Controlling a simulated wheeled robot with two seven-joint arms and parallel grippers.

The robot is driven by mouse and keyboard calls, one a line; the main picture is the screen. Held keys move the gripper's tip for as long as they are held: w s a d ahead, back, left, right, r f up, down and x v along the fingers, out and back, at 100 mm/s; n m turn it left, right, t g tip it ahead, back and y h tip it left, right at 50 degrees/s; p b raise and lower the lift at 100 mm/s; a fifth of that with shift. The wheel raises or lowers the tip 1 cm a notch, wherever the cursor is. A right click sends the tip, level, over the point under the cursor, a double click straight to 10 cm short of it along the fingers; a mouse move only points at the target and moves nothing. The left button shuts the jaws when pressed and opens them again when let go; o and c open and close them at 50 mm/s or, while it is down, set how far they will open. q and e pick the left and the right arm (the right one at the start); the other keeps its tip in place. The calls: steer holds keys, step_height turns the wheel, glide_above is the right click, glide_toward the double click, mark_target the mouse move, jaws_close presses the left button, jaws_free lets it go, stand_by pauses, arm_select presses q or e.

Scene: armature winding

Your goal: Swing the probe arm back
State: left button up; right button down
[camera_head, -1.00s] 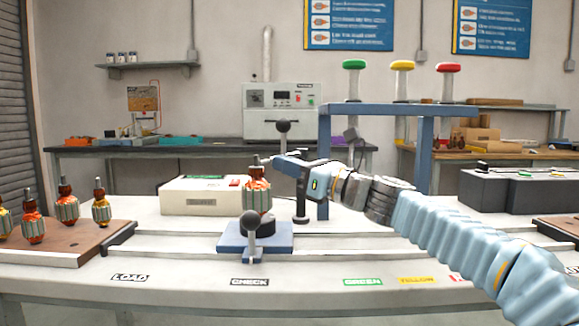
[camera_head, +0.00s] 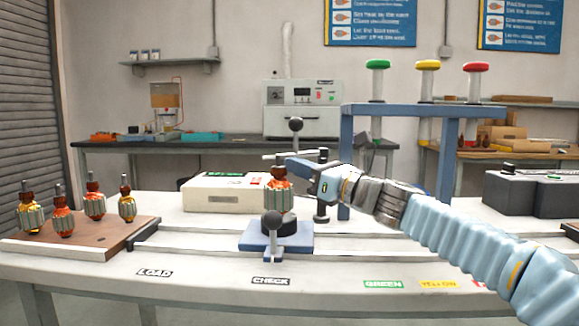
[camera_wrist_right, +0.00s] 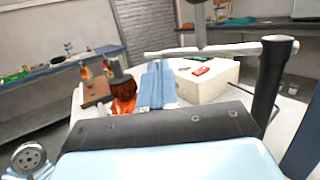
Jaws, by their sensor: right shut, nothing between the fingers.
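The probe arm (camera_head: 275,156) is a thin pale horizontal rod on a dark upright post (camera_head: 321,205), with a black ball-topped handle (camera_head: 296,125) standing up from it. Its tip reaches over or close to the armature (camera_head: 278,192) on the blue check fixture (camera_head: 262,238); contact is unclear. My right gripper (camera_head: 291,168) is shut and empty, just below the rod and beside the armature's top. In the right wrist view the rod (camera_wrist_right: 225,49) crosses beyond my blue-grey fingers (camera_wrist_right: 158,84), with the post (camera_wrist_right: 268,82) at right. My left gripper is out of view.
A cream tester box (camera_head: 215,195) stands behind left of the fixture. A wooden tray (camera_head: 85,238) with several armatures is at left. A blue frame (camera_head: 395,108) with green, yellow and red mushroom-shaped tops stands behind my right arm. The front bench strip is clear.

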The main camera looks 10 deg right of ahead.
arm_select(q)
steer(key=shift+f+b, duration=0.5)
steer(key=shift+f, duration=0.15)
arm_select(e)
steer(key=v, duration=1.1)
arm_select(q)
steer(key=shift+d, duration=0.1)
